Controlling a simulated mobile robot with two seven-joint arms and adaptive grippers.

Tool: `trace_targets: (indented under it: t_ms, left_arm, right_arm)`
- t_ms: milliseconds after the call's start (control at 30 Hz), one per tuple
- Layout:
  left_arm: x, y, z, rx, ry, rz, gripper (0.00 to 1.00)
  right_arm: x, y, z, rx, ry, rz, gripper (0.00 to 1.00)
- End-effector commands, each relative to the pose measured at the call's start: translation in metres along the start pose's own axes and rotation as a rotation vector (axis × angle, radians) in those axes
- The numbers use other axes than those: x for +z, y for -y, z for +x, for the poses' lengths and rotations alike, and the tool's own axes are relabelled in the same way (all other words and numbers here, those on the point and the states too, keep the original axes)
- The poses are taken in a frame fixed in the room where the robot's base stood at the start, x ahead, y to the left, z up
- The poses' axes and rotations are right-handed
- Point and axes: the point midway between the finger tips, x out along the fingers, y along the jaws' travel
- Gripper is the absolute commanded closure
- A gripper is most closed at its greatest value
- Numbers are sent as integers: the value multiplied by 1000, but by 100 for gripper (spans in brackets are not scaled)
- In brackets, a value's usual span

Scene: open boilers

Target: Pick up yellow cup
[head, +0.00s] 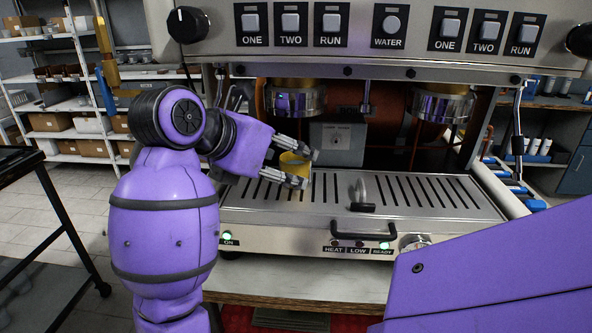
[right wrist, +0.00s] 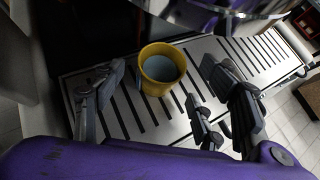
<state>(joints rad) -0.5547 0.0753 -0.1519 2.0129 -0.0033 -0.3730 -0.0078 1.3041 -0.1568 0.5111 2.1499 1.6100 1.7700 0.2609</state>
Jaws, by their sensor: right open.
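The yellow cup (head: 296,164) stands upright on the slotted metal drip tray (head: 430,222) of the coffee machine, near the tray's left end. My right gripper (head: 305,167) is at the cup, with fingers on either side of it, and partly hides it. In the right wrist view, the yellow cup (right wrist: 158,86) lies between the spread fingers of my right gripper (right wrist: 160,75), with gaps visible on both sides. The cup's inside looks pale grey-blue. The right gripper is open and empty. My left gripper is not in view.
The machine's button panel (head: 365,27) overhangs the tray, with a brew group (head: 296,98) above the cup. The tray's right part is clear. Shelves (head: 70,105) stand behind at the left.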

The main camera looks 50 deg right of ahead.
Motion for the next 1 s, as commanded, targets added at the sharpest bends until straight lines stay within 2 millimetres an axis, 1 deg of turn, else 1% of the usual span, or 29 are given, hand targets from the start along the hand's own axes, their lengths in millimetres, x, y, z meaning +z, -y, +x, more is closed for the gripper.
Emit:
trace_targets:
  t_ms: [33,100,200,433,467,800,833,967,1000]
  left_arm:
    - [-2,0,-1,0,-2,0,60]
    - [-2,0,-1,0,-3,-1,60]
    - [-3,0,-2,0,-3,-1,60]
    - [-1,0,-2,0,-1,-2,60]
    - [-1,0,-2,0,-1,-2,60]
    - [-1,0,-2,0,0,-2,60]
    - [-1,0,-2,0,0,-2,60]
    - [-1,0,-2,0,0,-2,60]
    - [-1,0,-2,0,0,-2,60]
  right_arm:
    - [1,1,9,-2,1,0,34]
    - [0,0,18,-1,1,-1,34]
    - [1,0,25,1,2,0,34]
    - [0,0,27,2,1,0,34]
    - [0,0,27,2,1,0,36]
    - [0,0,27,2,0,0,80]
    - [0,0,27,1,0,0,83]
    - [-1,0,27,1,-1,0,83]
    - [-1,0,27,1,-1,0,87]
